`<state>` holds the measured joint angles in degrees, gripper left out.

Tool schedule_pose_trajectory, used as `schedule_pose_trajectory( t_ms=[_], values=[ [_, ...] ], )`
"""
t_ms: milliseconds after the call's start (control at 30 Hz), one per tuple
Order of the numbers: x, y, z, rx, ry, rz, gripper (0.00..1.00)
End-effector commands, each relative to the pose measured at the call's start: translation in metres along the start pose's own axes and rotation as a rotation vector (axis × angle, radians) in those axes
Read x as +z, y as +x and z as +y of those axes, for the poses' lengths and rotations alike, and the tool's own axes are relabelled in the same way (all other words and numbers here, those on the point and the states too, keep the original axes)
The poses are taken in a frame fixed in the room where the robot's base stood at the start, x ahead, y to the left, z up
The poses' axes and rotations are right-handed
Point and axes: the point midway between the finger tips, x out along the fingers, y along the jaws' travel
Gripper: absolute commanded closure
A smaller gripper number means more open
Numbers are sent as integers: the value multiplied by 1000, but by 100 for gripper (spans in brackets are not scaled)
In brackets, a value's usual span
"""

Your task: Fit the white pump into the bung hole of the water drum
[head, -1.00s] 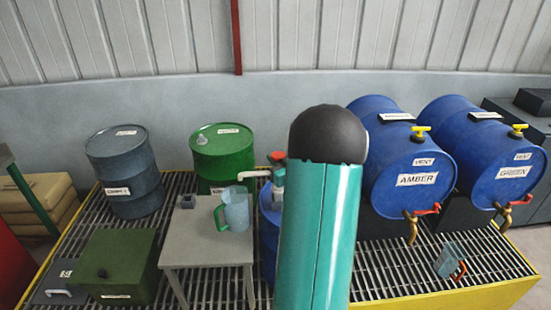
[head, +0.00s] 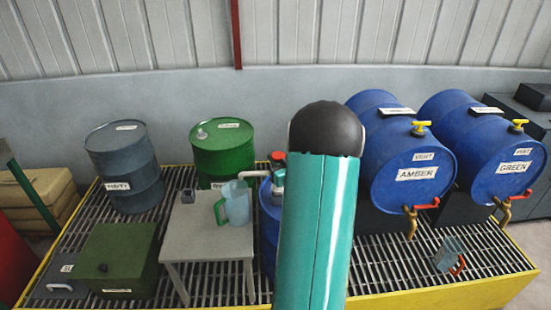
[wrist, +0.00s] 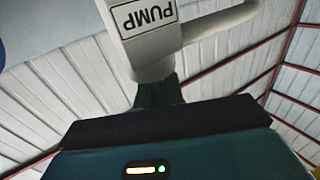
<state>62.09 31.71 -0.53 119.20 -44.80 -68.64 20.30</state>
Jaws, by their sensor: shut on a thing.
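My gripper (wrist: 156,92) is shut on the white pump (wrist: 158,35), whose PUMP label reads upside down in the wrist view. Its spout extends to the right there. In the head view the white spout (head: 254,174) points left from beside my teal arm, with a red part (head: 277,156) above. A blue upright drum (head: 267,225), probably the water drum, stands below it and is mostly hidden by my arm. The bung hole and the pump's lower end are hidden, so I cannot tell whether they touch.
A grey table (head: 205,236) with a clear green-handled jug (head: 236,206) stands just left of the blue drum. Green (head: 222,155) and grey-blue (head: 125,170) drums stand behind. Two blue drums with taps lie at right: AMBER (head: 405,165) and GREEN (head: 490,160). The floor is slotted grating.

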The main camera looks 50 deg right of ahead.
Motion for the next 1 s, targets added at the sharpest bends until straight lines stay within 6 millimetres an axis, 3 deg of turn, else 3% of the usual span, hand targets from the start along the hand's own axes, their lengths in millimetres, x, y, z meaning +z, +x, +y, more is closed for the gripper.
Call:
schedule_pose_trajectory(
  t_ms=[400,433,533,833,1000],
  values=[
    [9,0,0,1,-1,1,100],
    [8,0,0,1,-2,1,84],
    [8,0,0,0,-1,1,65],
    [9,-1,0,0,-1,-1,65],
    [9,-15,1,1,-1,0,65]
  ],
)
